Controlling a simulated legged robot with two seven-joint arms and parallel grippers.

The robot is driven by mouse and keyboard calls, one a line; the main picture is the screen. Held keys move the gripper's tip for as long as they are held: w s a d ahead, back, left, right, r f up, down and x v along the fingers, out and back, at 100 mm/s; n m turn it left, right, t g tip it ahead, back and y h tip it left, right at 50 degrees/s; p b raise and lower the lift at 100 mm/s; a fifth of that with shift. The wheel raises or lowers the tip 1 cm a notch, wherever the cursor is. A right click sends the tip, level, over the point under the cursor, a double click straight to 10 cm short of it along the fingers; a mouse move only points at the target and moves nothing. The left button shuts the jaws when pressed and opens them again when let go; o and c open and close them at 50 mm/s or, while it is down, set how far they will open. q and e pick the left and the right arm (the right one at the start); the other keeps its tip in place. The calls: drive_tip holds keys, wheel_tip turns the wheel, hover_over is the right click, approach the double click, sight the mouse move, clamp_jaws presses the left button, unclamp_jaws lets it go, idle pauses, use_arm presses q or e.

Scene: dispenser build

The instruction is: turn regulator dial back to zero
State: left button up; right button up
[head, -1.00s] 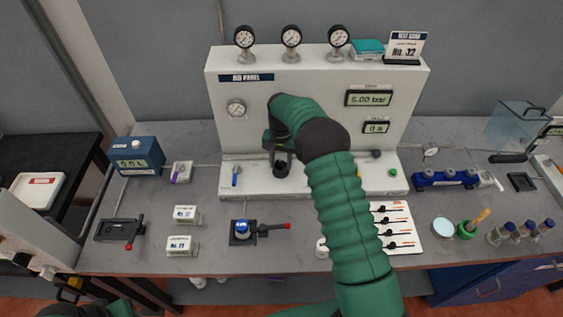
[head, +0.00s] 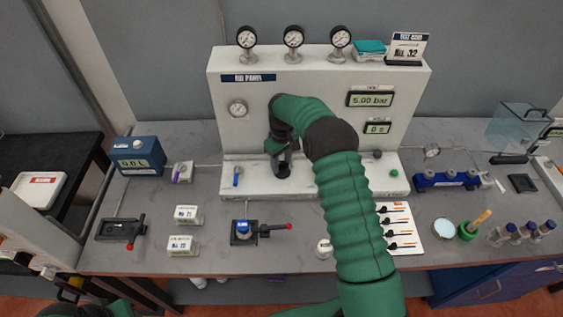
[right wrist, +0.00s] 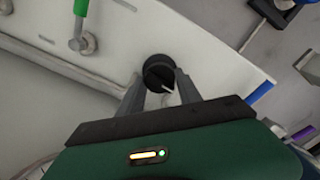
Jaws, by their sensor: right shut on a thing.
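The regulator dial is a round black knob (head: 283,171) on the white ledge of the panel, partly covered by my gripper in the head view. In the right wrist view the dial (right wrist: 158,70) sits between the two grey fingers, with a white pointer mark toward the lower right. My right gripper (head: 281,158) is shut on the dial from above; its fingers (right wrist: 160,88) flank the knob. The panel's upper display (head: 370,99) appears to read 5.00 bar. My left gripper (head: 70,291) is at the lower left edge, its fingers unclear.
Three gauges (head: 293,37) top the white panel (head: 310,80), and a small gauge (head: 238,108) is on its face. A blue lever (head: 236,177) is left of the dial. Several small items stand on the grey bench (head: 215,262). My right arm hides part of the panel.

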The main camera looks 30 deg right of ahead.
drive_tip(key=n, duration=0.5)
drive_tip(key=shift+n, duration=0.3)
drive_tip(key=shift+d+n, duration=0.1)
drive_tip(key=shift+n, duration=2)
drive_tip(key=o, duration=1.1)
drive_tip(key=shift+o, duration=1.2)
drive_tip(key=shift+s+d, duration=0.1)
